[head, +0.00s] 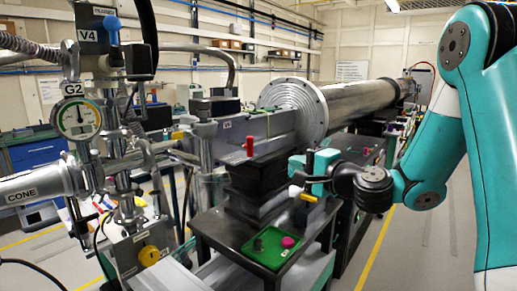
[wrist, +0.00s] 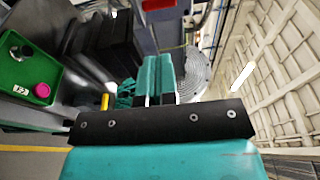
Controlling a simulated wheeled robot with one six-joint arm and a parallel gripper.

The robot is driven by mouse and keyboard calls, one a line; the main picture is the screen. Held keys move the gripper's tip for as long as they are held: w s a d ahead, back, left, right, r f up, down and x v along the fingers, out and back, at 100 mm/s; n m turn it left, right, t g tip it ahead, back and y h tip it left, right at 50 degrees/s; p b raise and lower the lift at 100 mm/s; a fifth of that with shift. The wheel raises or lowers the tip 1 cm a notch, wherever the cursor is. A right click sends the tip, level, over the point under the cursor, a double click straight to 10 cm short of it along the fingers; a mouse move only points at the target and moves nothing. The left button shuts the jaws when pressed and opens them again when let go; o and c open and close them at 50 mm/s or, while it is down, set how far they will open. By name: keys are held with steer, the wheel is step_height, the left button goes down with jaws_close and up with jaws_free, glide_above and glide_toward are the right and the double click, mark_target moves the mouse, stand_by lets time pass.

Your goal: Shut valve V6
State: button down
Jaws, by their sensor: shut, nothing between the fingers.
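A yellow handle (head: 308,197) shows just below my gripper, and a yellow piece is left of the fingers in the wrist view (wrist: 104,102). A blue handle (head: 112,29) is beside the V4 label. My gripper (head: 299,168) is shut and empty; its teal fingers (wrist: 157,60) lie side by side.
A green tray (head: 258,260) with a magenta knob (head: 288,242) sits on a dark stand below my gripper. A gauge (head: 76,118) marked G2 and the CONE pipe (head: 33,186) are at left. A large flange (head: 293,108) rises behind. Open floor lies at right.

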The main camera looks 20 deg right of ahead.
steer(key=p, duration=0.9)
glide_toward(250, 147)
steer(key=d+x, duration=0.1)
steer(key=x, duration=0.6)
steer(key=shift+w+a+f, duration=0.1)
steer(key=shift+w+a, duration=0.1)
steer(key=shift+w, duration=0.05)
steer(key=shift+w+d, duration=0.1)
